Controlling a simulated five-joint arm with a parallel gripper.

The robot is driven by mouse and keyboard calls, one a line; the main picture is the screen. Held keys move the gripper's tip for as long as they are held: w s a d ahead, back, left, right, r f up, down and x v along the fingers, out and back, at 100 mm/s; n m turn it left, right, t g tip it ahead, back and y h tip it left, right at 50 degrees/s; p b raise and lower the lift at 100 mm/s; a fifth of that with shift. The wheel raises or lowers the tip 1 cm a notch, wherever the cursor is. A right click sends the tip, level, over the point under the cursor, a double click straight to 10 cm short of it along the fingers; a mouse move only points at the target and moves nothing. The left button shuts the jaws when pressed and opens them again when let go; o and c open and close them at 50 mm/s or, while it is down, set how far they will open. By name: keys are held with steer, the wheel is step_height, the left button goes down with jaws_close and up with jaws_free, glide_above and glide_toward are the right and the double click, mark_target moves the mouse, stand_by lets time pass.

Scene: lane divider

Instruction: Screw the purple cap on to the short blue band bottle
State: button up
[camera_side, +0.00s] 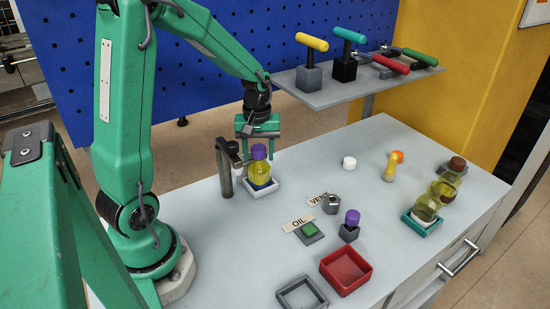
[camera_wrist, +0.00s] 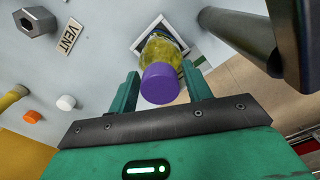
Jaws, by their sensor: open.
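A bottle of yellow liquid (camera_side: 261,172) with a blue band low on it stands upright in a white square holder (camera_side: 249,190). A purple cap (camera_side: 259,152) sits on its top; I cannot tell how tightly. In the wrist view the purple cap (camera_wrist: 160,83) is large, with the bottle (camera_wrist: 161,48) behind it. My gripper (camera_side: 260,148) is above the bottle, pointing down. Its fingers are open, one on each side of the cap, with gaps visible in the wrist view (camera_wrist: 160,78). A second purple-topped piece (camera_side: 352,217) stands on a small grey block.
A dark post with an arm (camera_side: 226,170) stands close left of the bottle. A red tray (camera_side: 345,270), grey tray (camera_side: 302,293), green button (camera_side: 310,230) and hex nut (camera_side: 331,204) lie in front. Other bottles stand right near a teal holder (camera_side: 420,226). A tool shelf (camera_side: 360,85) is behind.

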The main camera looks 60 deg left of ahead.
steer(key=c, duration=0.6)
steer(key=shift+m, duration=0.3)
steer(key=shift+m, duration=0.6)
steer(key=shift+m, duration=0.9)
steer(key=shift+m, duration=0.8)
steer(key=shift+m, duration=0.3)
